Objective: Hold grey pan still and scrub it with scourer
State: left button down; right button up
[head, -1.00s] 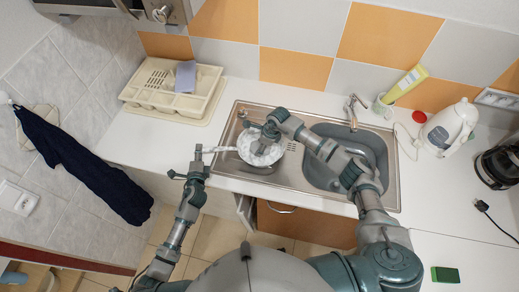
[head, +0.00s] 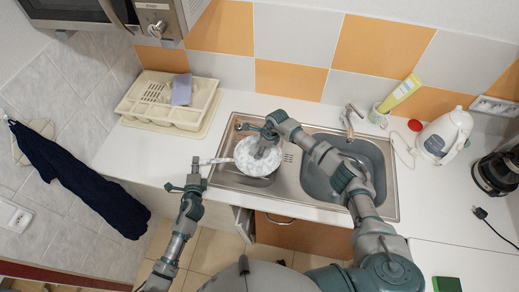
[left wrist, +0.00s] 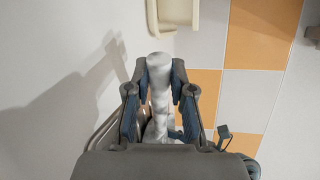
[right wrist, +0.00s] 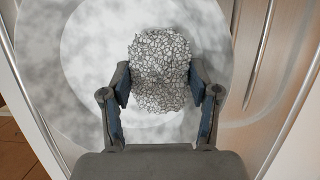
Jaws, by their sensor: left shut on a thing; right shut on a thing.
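The grey pan (head: 249,169), mottled with pale patches, sits on the drainer side of the sink, its handle (head: 218,161) pointing left. My left gripper (head: 196,163) is shut on the handle, which also shows between its fingers in the left wrist view (left wrist: 160,78). My right gripper (head: 266,146) is over the pan, pointing down into it. In the right wrist view the scourer (right wrist: 160,68), a grey wire mesh pad, is held between its fingers against or just above the pan floor (right wrist: 88,48). Contact there cannot be told.
A cream dish rack (head: 140,112) with a lilac sponge (head: 182,90) stands behind left. The sink basin (head: 325,180) is right of the pan, with the tap (head: 349,118) behind. A white kettle (head: 444,135) stands further right. The microwave (head: 85,12) overhangs at upper left.

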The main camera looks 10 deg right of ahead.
aim_at(256, 164)
pick_arm(q)
jog(key=shift+f, duration=0.1)
pick_arm(e)
jog(key=shift+s+a+f, duration=0.1)
jog(key=shift+s+a, duration=0.4)
jog(key=shift+s, duration=0.8)
jog(key=shift+s+a+f, duration=0.1)
jog(key=shift+s+a, duration=0.45)
jog(key=shift+s, duration=0.8)
jog(key=shift+s+a+f, duration=0.1)
jog(key=shift+s+a, duration=0.4)
jog(key=shift+s, duration=0.8)
